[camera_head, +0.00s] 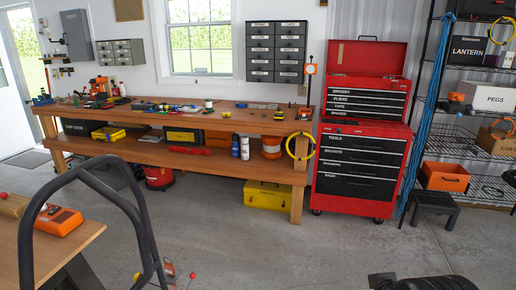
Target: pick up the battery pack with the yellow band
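I cannot clearly make out a battery pack with a yellow band. Several small tools and parts lie along the bench top, also too small to identify. An orange device (58,221) lies on the wooden table (20,251) at the lower left.
A red tool chest (361,160) stands right of the bench, and a wire shelf (470,147) with boxes beyond it. A black step stool (434,207) stands before the shelf. A black tubular handle (95,174) crosses the left foreground. The middle concrete floor is clear.

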